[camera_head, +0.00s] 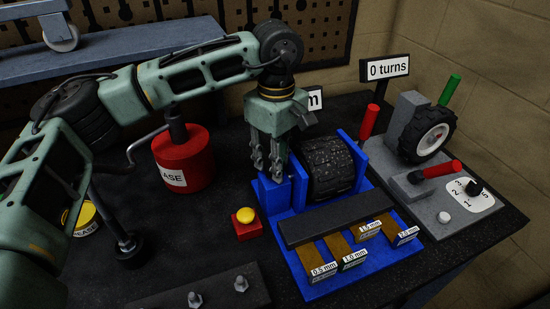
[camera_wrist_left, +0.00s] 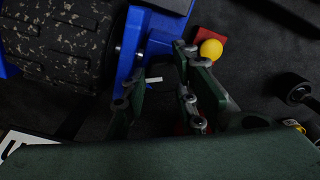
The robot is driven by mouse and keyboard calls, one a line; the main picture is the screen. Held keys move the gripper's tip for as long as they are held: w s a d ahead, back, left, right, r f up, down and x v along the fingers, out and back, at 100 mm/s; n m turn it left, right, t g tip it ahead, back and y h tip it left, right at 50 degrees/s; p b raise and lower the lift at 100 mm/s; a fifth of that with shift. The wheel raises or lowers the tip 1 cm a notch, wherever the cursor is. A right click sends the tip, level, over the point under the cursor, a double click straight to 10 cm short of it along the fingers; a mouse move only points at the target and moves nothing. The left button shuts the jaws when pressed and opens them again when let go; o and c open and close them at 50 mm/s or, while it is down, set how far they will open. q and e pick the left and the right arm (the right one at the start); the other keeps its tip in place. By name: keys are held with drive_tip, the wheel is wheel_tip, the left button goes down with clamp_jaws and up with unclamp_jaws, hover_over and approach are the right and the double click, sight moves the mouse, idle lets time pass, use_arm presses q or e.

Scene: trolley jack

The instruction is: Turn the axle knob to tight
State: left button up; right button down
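My left gripper (camera_head: 267,167) points down above the left side of a blue stand (camera_head: 274,196) that holds a dark, rough-treaded wheel (camera_head: 331,167). Its fingers are apart, and they also show in the left wrist view (camera_wrist_left: 158,90) with a gap between them. A small white bar (camera_wrist_left: 155,80) shows in that gap, beside the stand's blue side. It may be a mark on the axle knob, but the knob itself is dark or hidden, and I cannot read its setting. I cannot see the fingers touching anything. My right gripper is out of view.
A red block with a yellow button (camera_head: 245,216) is left of the stand. A red can (camera_head: 183,158) stands farther left. Labelled shims (camera_head: 354,257) lie at the stand's front. A grey machine with a small wheel (camera_head: 431,134) and a numbered dial (camera_head: 474,187) is at right.

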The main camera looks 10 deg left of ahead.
use_arm(q)
drive_tip(key=o, duration=0.3)
drive_tip(key=shift+w+d+r, duration=0.15)
drive_tip(key=shift+w+r, duration=0.1)
drive_tip(key=shift+f, duration=0.1)
drive_tip(key=shift+s, duration=0.1)
drive_tip(key=shift+r, duration=3.95)
